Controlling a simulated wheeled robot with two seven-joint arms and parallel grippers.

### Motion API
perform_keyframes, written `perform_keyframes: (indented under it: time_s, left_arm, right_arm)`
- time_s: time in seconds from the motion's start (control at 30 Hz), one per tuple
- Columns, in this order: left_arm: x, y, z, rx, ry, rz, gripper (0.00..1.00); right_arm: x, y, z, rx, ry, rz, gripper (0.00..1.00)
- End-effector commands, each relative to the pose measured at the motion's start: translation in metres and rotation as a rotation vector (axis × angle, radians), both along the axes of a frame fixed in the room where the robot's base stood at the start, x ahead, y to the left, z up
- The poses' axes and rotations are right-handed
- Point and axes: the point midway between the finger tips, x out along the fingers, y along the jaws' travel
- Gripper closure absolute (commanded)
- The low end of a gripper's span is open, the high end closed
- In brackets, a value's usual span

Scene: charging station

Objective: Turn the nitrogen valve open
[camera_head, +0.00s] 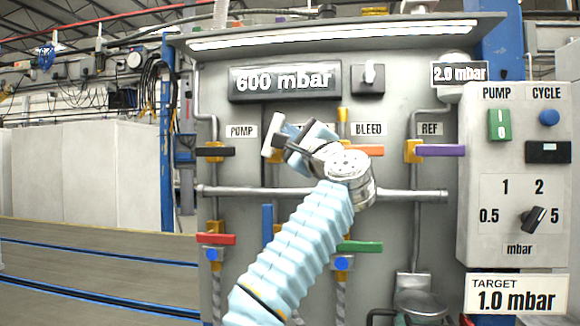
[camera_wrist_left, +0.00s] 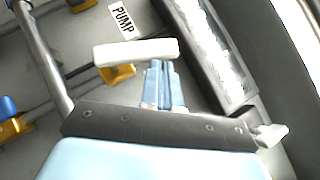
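A white valve handle (camera_head: 273,137) stands nearly upright, slightly tilted, right of the PUMP label; I take it for the nitrogen valve's. Its own label is mostly hidden behind my left gripper (camera_head: 291,131). In the left wrist view, the white handle (camera_wrist_left: 135,52) lies across the picture over an orange valve body (camera_wrist_left: 117,73). My left gripper's fingers (camera_wrist_left: 160,66) are together, with nothing visible between them. Their tips are beside the handle, close to its edge; I cannot tell whether they touch. My right gripper is not in view.
Red (camera_head: 216,239), blue (camera_head: 267,219) and green (camera_head: 358,247) handles sit lower. A horizontal pipe (camera_head: 240,191) crosses the panel. The display (camera_head: 285,81) reads 600 mbar.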

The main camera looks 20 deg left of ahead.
Motion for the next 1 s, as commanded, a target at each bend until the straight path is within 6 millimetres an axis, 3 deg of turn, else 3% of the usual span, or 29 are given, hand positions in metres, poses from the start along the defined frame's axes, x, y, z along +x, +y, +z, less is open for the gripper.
perform_keyframes:
  time_s: [0.4, 1.0]
  left_arm:
    - [-0.003, 0.012, 0.015, 0.000, -0.001, 0.000, 1.00]
    - [-0.004, 0.017, 0.019, 0.001, 0.000, 0.000, 1.00]
  right_arm:
    - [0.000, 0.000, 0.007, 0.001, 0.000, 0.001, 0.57]
    - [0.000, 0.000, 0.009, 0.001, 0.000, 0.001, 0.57]
